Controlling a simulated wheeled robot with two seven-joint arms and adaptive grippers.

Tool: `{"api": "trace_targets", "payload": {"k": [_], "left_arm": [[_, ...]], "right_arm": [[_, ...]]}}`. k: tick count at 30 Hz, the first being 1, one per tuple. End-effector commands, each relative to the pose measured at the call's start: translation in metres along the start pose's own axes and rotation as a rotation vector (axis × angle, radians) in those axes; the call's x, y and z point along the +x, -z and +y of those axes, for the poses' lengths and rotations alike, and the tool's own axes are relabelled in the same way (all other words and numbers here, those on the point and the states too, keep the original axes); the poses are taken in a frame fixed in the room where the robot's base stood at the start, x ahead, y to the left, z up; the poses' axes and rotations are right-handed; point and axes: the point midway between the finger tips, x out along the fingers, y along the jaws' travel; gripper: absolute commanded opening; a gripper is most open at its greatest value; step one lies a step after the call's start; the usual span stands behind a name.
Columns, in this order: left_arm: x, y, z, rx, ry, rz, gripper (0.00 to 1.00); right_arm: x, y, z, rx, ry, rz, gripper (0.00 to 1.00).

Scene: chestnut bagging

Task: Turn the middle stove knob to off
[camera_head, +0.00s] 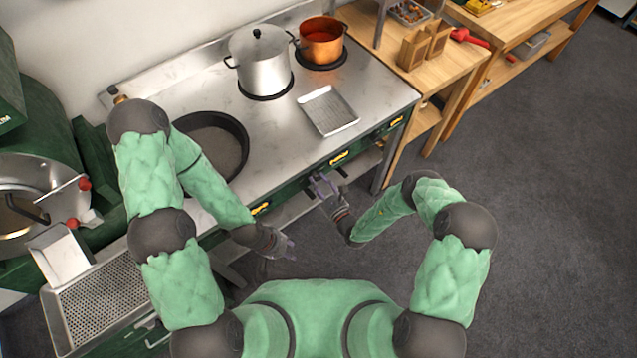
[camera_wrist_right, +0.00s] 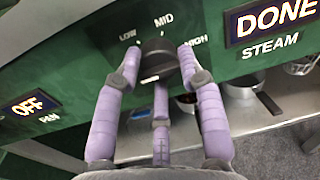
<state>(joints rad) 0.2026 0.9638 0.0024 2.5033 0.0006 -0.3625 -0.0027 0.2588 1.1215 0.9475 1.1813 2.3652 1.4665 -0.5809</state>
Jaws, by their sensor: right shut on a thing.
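The black stove knob (camera_wrist_right: 158,60) shows in the right wrist view on the green front panel, below the labels LOW, MID and HIGH. A pale mark shows at its lower end; I cannot tell which setting it points to. My right gripper (camera_wrist_right: 159,66) is shut on the knob, with its lilac fingers around it. In the head view my right gripper (camera_head: 324,188) is at the stove front, hiding the knob. My left gripper (camera_head: 284,250) hangs empty in front of the stove, fingers spread, apart from the panel.
A DONE display (camera_wrist_right: 272,18) reads above STEAM, and an OFF display (camera_wrist_right: 31,104) above PAN. On the stove (camera_head: 290,130) stand a dark pan (camera_head: 215,140), a silver pot (camera_head: 262,62), a copper pot (camera_head: 321,42) and a metal tray (camera_head: 328,110). Floor is clear at right.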

Motion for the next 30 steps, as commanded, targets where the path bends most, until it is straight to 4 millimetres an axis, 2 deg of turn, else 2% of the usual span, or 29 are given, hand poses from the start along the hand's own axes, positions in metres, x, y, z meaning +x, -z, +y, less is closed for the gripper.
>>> {"api": "trace_targets", "payload": {"k": [13, 14, 15, 16, 26, 30], "left_arm": [[0.0, 0.0, 0.0, 0.0, 0.0, 0.0, 0.4], [0.0, 0.0, 0.0, 0.0, 0.0, 0.0, 0.4], [0.0, 0.0, 0.0, 0.0, 0.0, 0.0, 0.4], [0.0, 0.0, 0.0, 0.0, 0.0, 0.0, 0.4], [0.0, 0.0, 0.0, 0.0, 0.0, 0.0, 0.4], [0.0, 0.0, 0.0, 0.0, 0.0, 0.0, 0.4]], "right_arm": [[0.002, -0.003, -0.001, -0.014, -0.002, -0.009, 0.07], [0.002, -0.003, -0.001, -0.013, -0.002, -0.009, 0.48], [0.002, -0.003, -0.001, -0.013, -0.002, -0.009, 0.59], [0.002, -0.003, 0.0, -0.013, -0.002, -0.008, 0.62], [-0.001, -0.001, 0.0, -0.009, -0.001, -0.002, 0.62], [-0.01, 0.0, 0.0, -0.008, 0.0, 0.0, 0.62]]}}
